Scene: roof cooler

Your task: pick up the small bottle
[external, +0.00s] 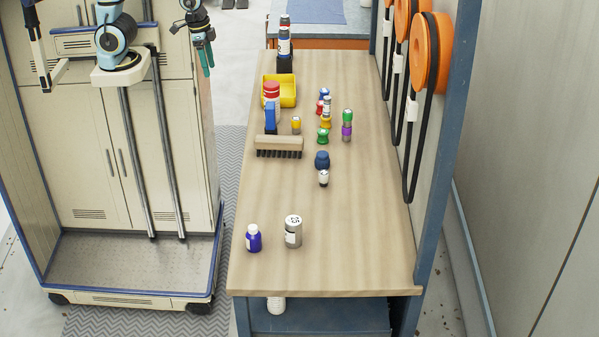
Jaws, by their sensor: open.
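A small dark blue bottle with a white cap (254,239) stands upright near the front left of the wooden bench. A smaller white bottle with a dark cap (324,178) stands farther back, close to a dark blue item (322,160). Which of them is the small bottle of the task, I cannot tell. My gripper (206,66) is at the upper left, left of the bench and apart from both bottles. It is open, with green on a finger, and I see nothing held in it.
On the wooden bench (355,255), a grey canister (293,231) stands right of the blue bottle. A brush (279,146), a yellow bin (287,88) and several small colored containers stand farther back. Orange reels (431,55) with black hoses hang at the bench's right edge. The front right is clear.

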